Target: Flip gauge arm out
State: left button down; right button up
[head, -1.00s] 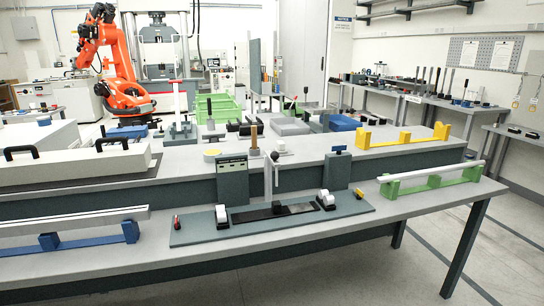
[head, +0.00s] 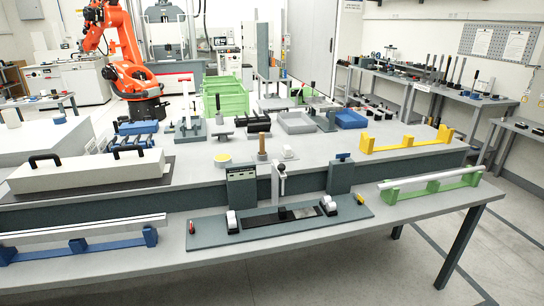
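A dark base plate (head: 262,224) lies on the near bench. A slim pale upright arm (head: 276,186) stands at its back edge, between a dark box with a display (head: 241,186) and a dark block (head: 340,178). It looks like the gauge arm and appears upright; a small dark-tipped part shows at its top. Two white rollers or clamps, a left one (head: 232,222) and a right one (head: 328,205), sit on the plate beside a black strip (head: 262,218). Neither of my grippers shows in the head view.
A silver bar on blue supports (head: 78,246) lies left of the plate. A bar on a green stand (head: 433,186) lies right. A yellow stand (head: 406,142), trays and tools occupy the raised shelf behind. The bench front is mostly clear.

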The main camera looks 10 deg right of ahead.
aim_at(280, 168)
jog(key=z, duration=0.15)
jog(key=i, duration=0.95)
jog(key=z, duration=0.45)
